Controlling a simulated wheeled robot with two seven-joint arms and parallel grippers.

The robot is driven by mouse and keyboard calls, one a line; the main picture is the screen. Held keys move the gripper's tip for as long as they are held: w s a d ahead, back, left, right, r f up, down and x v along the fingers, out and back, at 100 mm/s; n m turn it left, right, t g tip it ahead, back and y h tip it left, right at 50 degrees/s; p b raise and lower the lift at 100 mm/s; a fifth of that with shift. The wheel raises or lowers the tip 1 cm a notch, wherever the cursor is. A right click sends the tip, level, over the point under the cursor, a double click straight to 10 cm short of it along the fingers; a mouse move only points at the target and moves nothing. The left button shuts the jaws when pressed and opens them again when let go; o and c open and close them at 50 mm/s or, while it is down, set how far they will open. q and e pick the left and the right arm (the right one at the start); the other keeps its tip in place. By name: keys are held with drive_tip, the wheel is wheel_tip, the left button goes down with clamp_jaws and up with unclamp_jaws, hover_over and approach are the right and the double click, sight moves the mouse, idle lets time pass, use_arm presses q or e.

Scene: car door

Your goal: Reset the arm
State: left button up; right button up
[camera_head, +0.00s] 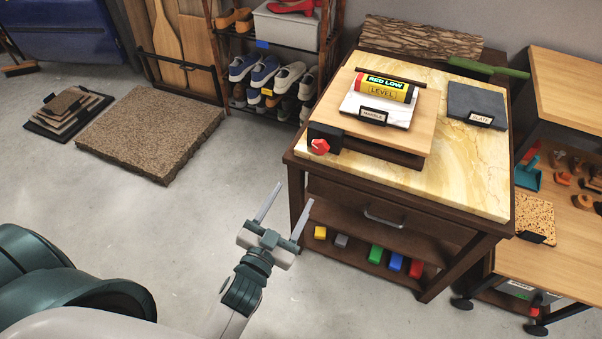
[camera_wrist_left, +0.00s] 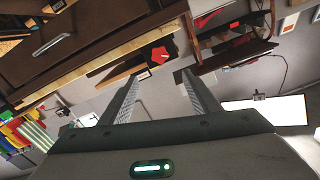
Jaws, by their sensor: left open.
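My left gripper (camera_head: 284,211) is open and empty in the head view. It is in free space over the grey floor, to the left of the dark wooden table (camera_head: 385,221). Its two fingers point up and away, apart from each other. In the left wrist view, the two fingers of my left gripper (camera_wrist_left: 152,88) stand apart with nothing between them. Beyond them show the tilted table (camera_wrist_left: 70,50) and a red knob (camera_wrist_left: 160,55). My right gripper does not show in either view.
A shoe rack (camera_head: 332,60) stands behind. Colored blocks (camera_head: 376,254) lie on the lower shelf.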

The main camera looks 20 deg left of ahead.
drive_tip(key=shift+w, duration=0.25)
use_arm(q)
drive_tip(key=s+d+f+g, duration=0.1)
drive_tip(key=s+f+g, duration=0.15)
drive_tip(key=f, duration=0.95)
drive_tip(key=s+d+f+g, duration=0.15)
drive_tip(key=f+g, duration=0.25)
drive_tip(key=f, duration=0.9)
drive_tip(key=s+a+f+n+g, duration=0.1)
drive_tip(key=s+f+g, duration=0.5)
drive_tip(key=s+f, duration=1)
drive_tip(key=shift+a+f+h+p, duration=0.3)
drive_tip(key=shift+a+f+p, duration=0.2)
drive_tip(key=shift+f, duration=1.25)
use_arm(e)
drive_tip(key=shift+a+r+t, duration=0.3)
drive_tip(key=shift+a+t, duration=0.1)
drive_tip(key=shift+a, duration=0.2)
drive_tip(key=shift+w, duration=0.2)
